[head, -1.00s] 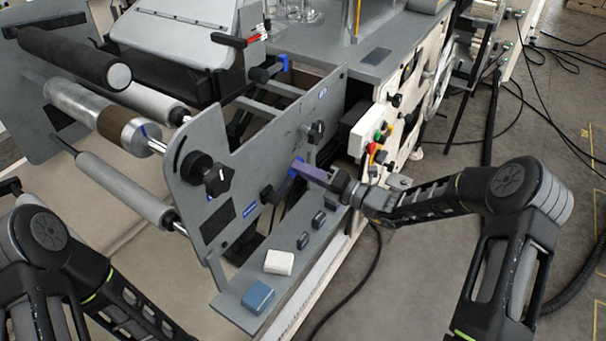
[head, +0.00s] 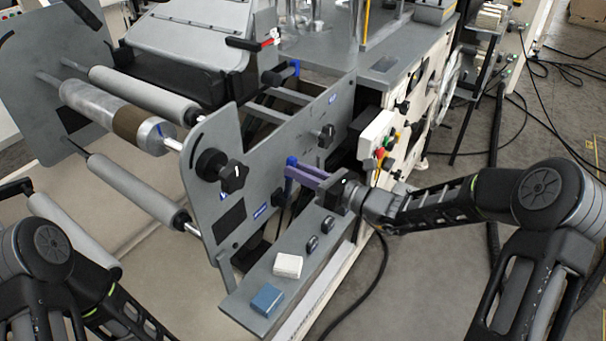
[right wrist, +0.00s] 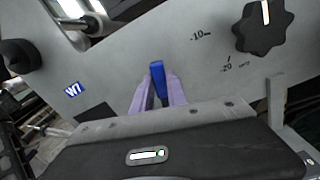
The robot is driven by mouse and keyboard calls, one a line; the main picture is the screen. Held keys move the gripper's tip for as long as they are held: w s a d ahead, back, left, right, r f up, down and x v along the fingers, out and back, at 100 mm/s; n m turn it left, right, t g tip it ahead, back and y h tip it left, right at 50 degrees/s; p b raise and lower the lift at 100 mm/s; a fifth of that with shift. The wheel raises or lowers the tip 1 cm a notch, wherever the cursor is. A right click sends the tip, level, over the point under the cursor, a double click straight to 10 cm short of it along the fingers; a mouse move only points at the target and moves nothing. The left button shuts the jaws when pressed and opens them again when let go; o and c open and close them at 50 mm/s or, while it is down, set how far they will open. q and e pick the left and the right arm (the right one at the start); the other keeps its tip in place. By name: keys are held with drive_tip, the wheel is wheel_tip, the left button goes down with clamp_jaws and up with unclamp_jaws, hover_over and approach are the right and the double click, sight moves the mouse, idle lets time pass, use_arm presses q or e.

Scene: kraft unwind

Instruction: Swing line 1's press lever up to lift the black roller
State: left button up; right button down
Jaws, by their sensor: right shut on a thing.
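The press lever (head: 291,162) has a blue handle and stands about upright above its black pivot on the grey side plate (head: 330,108). My right gripper (head: 291,172) has its purple fingers at the blue handle. In the right wrist view the blue handle (right wrist: 157,78) sits between the two fingers (right wrist: 157,92), and my right gripper is shut on it.
A black star knob (head: 233,177) is on the plate left of the lever. A smaller black knob (head: 327,134) is to its right. A white block (head: 288,265) and a blue block (head: 267,299) lie on the ledge (head: 240,305) below.

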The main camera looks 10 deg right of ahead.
drive_tip(key=shift+s+a+n+b, duration=0.4)
drive_tip(key=shift+s+a+n, duration=0.15)
drive_tip(key=shift+n, duration=0.35)
drive_tip(key=c, duration=1.3)
unclamp_jaws()
drive_tip(key=shift+r, duration=0.1)
drive_tip(key=v, duration=0.7)
drive_tip(key=shift+s+d, duration=0.3)
drive_tip(key=shift+s, duration=0.05)
